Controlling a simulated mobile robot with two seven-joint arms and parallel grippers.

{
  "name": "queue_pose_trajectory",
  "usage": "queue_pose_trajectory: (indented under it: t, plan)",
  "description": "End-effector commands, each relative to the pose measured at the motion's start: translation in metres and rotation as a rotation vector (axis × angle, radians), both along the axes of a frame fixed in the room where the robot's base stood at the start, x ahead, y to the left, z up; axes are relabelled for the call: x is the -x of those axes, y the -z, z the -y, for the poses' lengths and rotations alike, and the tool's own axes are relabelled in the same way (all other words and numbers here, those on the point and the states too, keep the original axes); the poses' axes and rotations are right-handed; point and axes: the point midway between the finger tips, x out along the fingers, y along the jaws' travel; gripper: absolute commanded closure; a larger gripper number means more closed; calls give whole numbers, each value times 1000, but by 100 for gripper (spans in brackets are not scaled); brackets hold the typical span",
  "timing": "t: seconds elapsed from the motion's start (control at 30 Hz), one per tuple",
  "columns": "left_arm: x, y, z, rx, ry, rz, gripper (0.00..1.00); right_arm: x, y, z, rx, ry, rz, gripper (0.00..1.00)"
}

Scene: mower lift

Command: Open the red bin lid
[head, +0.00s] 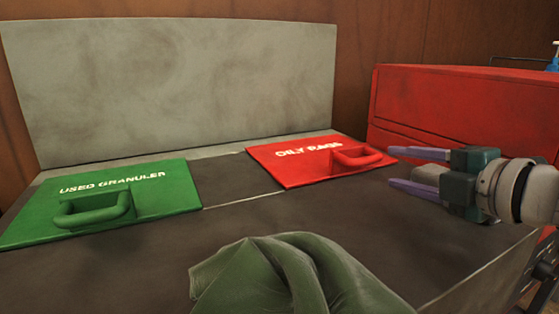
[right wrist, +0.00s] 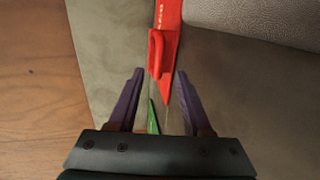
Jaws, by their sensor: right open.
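The red bin lid (head: 300,171), marked "OILY RAGS", lies shut and flat in the grey bench top. Its red loop handle (head: 357,158) is on the lid's right part. My right gripper (head: 391,168) is open and empty, just right of the handle in the head view, with purple fingers pointing left. In the right wrist view the handle (right wrist: 156,54) lies ahead of the gap between the open fingers (right wrist: 155,84). The gripper looks apart from the handle. My left gripper is not in view.
A green lid (head: 100,203) with a loop handle, its lettering starting "USED GRANUL", lies at the left. A grey back panel (head: 175,85) stands behind. A red cabinet (head: 460,105) stands at the right. A dark green crumpled cloth-like thing (head: 295,275) is at the front.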

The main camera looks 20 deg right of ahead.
Motion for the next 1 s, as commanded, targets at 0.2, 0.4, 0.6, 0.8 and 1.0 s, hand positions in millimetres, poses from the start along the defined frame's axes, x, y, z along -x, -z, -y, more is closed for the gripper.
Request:
queue_pose_trajectory:
  t: [0.2, 0.4, 0.6, 0.8, 1.0]
  plan:
    - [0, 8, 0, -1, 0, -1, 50, -31, 6, -1, 0, 3, 4, 51]
    - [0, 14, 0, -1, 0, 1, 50, -57, 12, -4, 1, 3, 3, 51]
    - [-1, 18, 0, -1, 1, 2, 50, -74, 17, -5, -1, 3, 1, 51]
    - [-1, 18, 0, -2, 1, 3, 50, -80, 17, -6, 0, 3, 0, 51]
    - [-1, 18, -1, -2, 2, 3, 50, -80, 17, -6, -1, 2, 0, 51]
